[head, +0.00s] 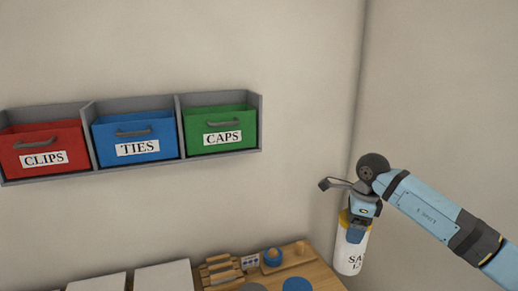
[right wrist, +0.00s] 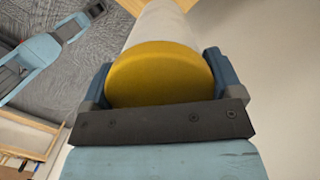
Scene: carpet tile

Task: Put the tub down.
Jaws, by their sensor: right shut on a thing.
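The tub (head: 350,256) is a white cylinder with a yellow lid and a partly readable black label. My right gripper (head: 358,225) is shut on it near the lid and holds it upright, beside the right end of the wooden table in the head view. In the right wrist view the yellow lid (right wrist: 160,75) sits between the two blue fingers of the right gripper (right wrist: 158,85), with the white body (right wrist: 160,22) beyond it. Whether the tub's base touches anything cannot be told. My left gripper does not show in the head view.
A wooden table (head: 322,276) at the bottom bears wooden blocks (head: 218,270), blue discs (head: 297,285) and white boxes (head: 163,277). On the wall, a grey rack (head: 257,97) holds red CLIPS (head: 40,142), blue TIES (head: 135,133) and green CAPS (head: 220,125) bins.

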